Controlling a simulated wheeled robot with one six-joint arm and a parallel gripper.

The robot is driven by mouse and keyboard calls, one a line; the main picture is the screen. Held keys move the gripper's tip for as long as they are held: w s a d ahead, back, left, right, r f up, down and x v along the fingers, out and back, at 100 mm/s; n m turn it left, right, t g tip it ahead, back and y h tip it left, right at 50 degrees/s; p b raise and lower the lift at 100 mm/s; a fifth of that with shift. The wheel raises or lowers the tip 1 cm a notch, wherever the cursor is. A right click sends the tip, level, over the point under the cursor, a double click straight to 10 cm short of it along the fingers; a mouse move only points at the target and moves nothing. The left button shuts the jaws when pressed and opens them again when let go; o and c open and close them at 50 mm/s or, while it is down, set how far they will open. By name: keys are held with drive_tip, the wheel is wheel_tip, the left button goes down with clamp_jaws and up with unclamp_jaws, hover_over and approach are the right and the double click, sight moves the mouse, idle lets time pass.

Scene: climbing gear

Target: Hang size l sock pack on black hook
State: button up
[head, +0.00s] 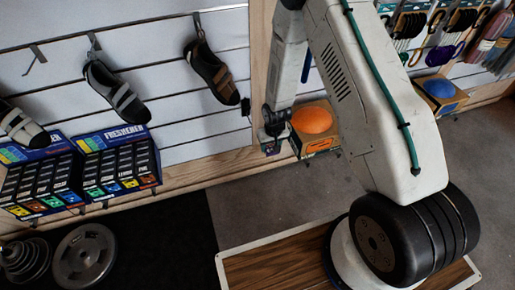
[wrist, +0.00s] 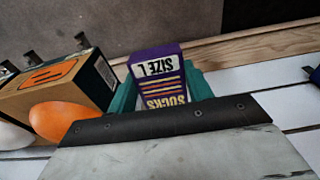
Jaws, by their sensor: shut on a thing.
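In the head view my gripper (head: 272,132) is low in front of the slatted wall, just left of the orange dome; the pack is hard to make out there. A small black fitting (head: 246,107) on the wall is up and left of my gripper; I cannot tell whether it is the black hook.
An orange dome (head: 312,119) on an open box (head: 318,142) is close beside my gripper. Climbing shoes (head: 212,72) hang at the left above freshener boxes (head: 113,137). An empty metal hook (head: 36,57) is at far left. Weight plates (head: 84,257) lie on the floor.

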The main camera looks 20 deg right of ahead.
drive_tip(key=w+a+f+t, duration=0.3)
drive_tip(key=w+f+t, duration=0.5)
drive_tip(key=f+t, duration=0.5)
drive_tip(key=w+t, duration=0.1)
drive_tip(key=w, duration=0.8)
drive_tip(key=shift+w+d, duration=0.2)
drive_tip(key=shift+w, duration=0.05)
idle(0.8)
drive_tip(key=shift+f, duration=0.1)
idle(0.6)
drive_tip(key=o, duration=1.1)
